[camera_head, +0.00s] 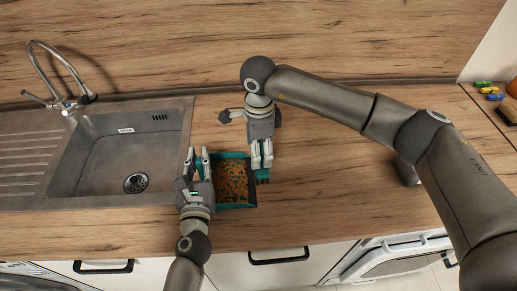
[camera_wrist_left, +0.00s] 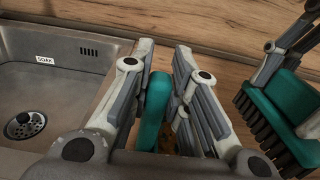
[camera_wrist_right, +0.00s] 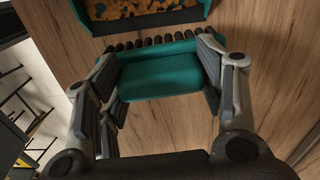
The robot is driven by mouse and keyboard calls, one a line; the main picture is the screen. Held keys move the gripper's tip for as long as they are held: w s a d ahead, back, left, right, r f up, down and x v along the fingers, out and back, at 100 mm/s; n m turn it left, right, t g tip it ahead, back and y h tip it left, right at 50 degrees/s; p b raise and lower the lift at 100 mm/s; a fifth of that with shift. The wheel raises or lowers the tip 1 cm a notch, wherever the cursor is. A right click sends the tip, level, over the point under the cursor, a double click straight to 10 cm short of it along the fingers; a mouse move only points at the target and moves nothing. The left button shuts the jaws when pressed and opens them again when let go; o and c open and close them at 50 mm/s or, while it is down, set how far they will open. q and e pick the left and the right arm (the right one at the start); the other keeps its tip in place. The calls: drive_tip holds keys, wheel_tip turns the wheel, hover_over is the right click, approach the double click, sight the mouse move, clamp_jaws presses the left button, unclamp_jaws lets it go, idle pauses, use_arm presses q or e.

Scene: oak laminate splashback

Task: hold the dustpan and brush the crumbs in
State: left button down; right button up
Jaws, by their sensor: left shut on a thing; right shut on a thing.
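The teal dustpan (camera_head: 235,206) lies on the wooden counter just right of the sink, with orange-brown crumbs (camera_head: 232,180) spread over its floor. My left gripper (camera_head: 196,160) is shut on the dustpan's teal handle (camera_wrist_left: 153,112) at the pan's left side. My right gripper (camera_head: 261,160) is shut on a teal brush (camera_head: 263,176) with dark bristles, beside the pan's right edge. The brush (camera_wrist_right: 160,78) shows between the fingers in the right wrist view, its bristles toward the pan (camera_wrist_right: 205,12). The brush's bristles (camera_wrist_left: 268,132) also show in the left wrist view.
A steel sink (camera_head: 75,190) with a tap (camera_head: 65,100) is on the left, close to my left gripper. Several small coloured objects (camera_head: 490,90) lie at the far right. The counter (camera_head: 330,190) right of the brush is clear.

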use_arm(q)
drive_tip(key=c, duration=1.3)
unclamp_jaws()
drive_tip(key=s, duration=1.2)
drive_tip(key=shift+d, duration=0.2)
drive_tip(key=shift+s, duration=0.1)
use_arm(e)
drive_tip(key=shift+s, duration=0.1)
